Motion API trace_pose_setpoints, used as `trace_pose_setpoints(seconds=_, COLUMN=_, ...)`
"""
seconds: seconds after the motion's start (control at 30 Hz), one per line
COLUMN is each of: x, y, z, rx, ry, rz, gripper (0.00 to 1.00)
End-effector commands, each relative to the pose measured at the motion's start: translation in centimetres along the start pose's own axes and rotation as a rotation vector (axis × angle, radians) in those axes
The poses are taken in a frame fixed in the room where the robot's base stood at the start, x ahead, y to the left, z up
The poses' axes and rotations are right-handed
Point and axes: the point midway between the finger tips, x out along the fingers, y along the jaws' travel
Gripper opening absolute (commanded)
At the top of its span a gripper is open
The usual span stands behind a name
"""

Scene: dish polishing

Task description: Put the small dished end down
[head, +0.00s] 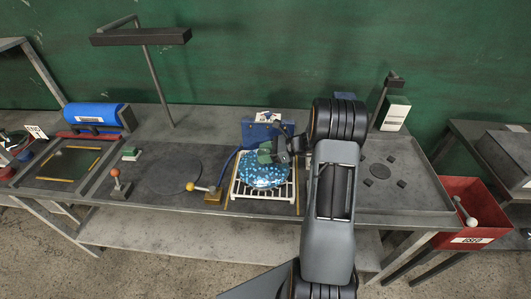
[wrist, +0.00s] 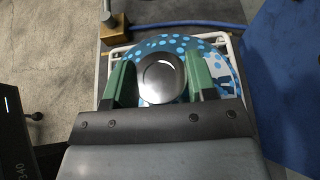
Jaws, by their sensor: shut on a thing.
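The small dished end (wrist: 162,78) is a round, shiny metal piece between the two green fingers of my gripper (wrist: 160,68) in the wrist view. My gripper is shut on it. Behind it in that view is a blue pad with pale spots (wrist: 226,52). In the head view my gripper (head: 270,152) is over the back part of the spotted pad (head: 264,176), which lies on a white wire rack (head: 236,190). I cannot tell whether the dished end touches the pad. The dished end is hidden in the head view.
A blue box (head: 256,130) stands behind the rack. A tray with small dark blocks (head: 400,184) is at right. A red bin (head: 468,216) stands beyond the bench's right end.

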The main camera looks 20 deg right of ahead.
Motion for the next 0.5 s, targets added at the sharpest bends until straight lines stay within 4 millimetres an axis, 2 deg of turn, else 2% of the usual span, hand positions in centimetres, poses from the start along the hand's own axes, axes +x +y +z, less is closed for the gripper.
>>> trace_pose_setpoints(seconds=0.47, x=0.19, y=-0.05, z=-0.4, rx=-0.002, ry=-0.003, rz=-0.001, gripper=0.0)
trace_pose_setpoints(seconds=0.5, x=0.22, y=0.0, z=-0.54, rx=0.0, ry=0.0, rz=0.0, gripper=0.54)
